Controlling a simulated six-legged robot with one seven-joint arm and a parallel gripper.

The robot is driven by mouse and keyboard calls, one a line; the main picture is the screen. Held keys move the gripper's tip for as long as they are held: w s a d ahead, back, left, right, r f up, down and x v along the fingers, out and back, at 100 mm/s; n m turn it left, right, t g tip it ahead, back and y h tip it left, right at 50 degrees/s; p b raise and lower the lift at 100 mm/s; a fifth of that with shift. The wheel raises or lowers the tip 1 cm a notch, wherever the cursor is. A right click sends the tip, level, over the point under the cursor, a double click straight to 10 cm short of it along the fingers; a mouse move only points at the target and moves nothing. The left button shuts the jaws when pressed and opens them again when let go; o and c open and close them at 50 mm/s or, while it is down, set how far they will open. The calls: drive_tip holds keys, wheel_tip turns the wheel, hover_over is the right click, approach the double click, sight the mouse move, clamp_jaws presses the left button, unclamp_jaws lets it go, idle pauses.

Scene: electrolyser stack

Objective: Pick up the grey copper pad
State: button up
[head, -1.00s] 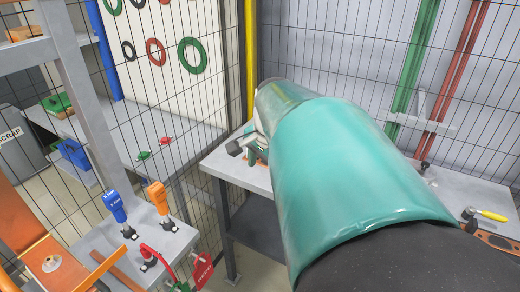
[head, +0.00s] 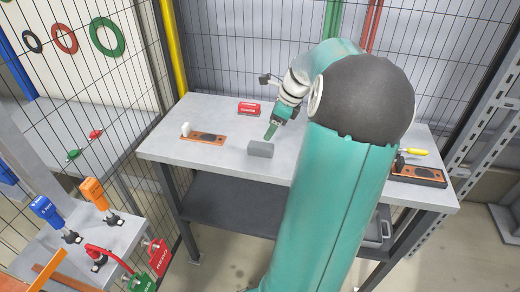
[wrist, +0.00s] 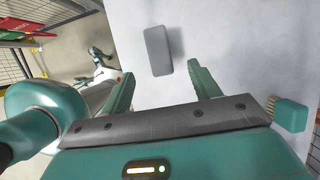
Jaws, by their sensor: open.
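The grey pad (head: 260,149), a small rectangular block, lies on the light grey bench top in the head view. In the wrist view the pad (wrist: 157,50) lies just beyond the fingertips, in line with the gap between them. My gripper (wrist: 162,72) is open, with its two green fingers apart and nothing between them.
The bench (head: 225,113) also holds an orange plate (head: 203,138) with a white knob at left, a red block (head: 249,108) behind, and a dark tray (head: 417,175) at right. A green brush (wrist: 289,114) shows beside my gripper. Mesh fencing stands behind.

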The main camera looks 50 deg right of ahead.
sight(260, 145)
drive_tip(key=x, duration=0.9)
drive_tip(key=shift+a+f, duration=0.15)
drive_tip(key=c, duration=1.1)
drive_tip(key=shift+o, duration=0.2)
drive_tip(key=shift+r, duration=0.45)
wheel_tip(260, 145, up, 2)
drive_tip(key=shift+r, duration=0.15)
drive_tip(key=s+a+r, duration=0.8)
drive_tip(key=s+r, duration=0.1)
drive_tip(key=s, duration=0.2)
drive_tip(key=shift+a+r, duration=0.25)
drive_tip(key=shift+r, duration=0.15)
